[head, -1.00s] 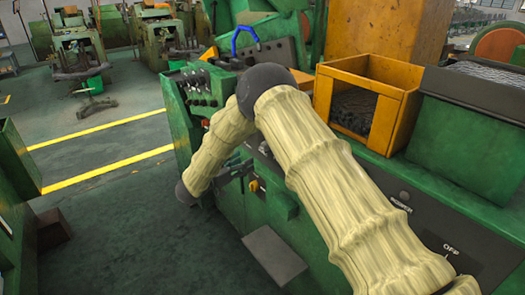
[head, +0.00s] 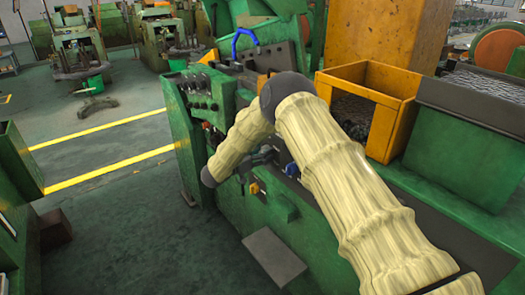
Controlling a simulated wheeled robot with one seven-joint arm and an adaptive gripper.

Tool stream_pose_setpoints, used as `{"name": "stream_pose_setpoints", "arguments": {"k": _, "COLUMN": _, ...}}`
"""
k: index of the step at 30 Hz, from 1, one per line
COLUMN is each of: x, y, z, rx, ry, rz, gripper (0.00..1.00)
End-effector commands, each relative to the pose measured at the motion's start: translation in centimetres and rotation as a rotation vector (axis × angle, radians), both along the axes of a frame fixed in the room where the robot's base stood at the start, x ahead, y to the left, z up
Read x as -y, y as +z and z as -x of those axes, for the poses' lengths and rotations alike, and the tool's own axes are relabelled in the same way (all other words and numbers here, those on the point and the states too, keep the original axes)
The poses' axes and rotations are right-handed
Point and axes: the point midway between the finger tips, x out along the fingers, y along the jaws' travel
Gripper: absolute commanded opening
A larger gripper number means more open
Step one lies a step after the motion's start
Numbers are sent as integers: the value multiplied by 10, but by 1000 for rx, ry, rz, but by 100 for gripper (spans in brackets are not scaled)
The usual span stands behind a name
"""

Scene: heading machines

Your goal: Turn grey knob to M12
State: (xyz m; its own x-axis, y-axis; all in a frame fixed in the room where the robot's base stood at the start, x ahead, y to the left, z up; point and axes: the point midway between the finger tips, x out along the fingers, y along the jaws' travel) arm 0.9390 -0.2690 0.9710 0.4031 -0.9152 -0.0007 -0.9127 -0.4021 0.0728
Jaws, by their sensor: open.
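My gripper (head: 264,156) is a small dark shape beyond the bent wrist of my cream-sleeved arm, close to the front of the green machine (head: 225,215). It is open, and its fingers are partly hidden by the forearm. A blue knob (head: 291,169) shows on the machine front just right of the gripper. A yellow-orange knob (head: 254,188) sits below it. I cannot make out a grey knob or an M12 mark; my arm covers part of the dark front panel.
A control box with several black knobs (head: 200,90) stands at the machine's left end. An orange bin (head: 378,90) and a dark green trough (head: 465,150) sit on top at right. A grey plate (head: 274,257) juts out low in front. Open floor lies left.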

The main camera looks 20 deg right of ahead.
Motion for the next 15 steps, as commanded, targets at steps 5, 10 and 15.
{"name": "stream_pose_setpoints", "arguments": {"k": 5, "x": 4, "y": 0, "z": -2, "rx": 0, "ry": 0, "rz": 0, "gripper": 57}}
{"name": "stream_pose_setpoints", "arguments": {"k": 10, "x": 4, "y": 0, "z": -2, "rx": 0, "ry": 0, "rz": 0, "gripper": 57}}
{"name": "stream_pose_setpoints", "arguments": {"k": 15, "x": 4, "y": 0, "z": -1, "rx": 0, "ry": 0, "rz": 0, "gripper": 32}}
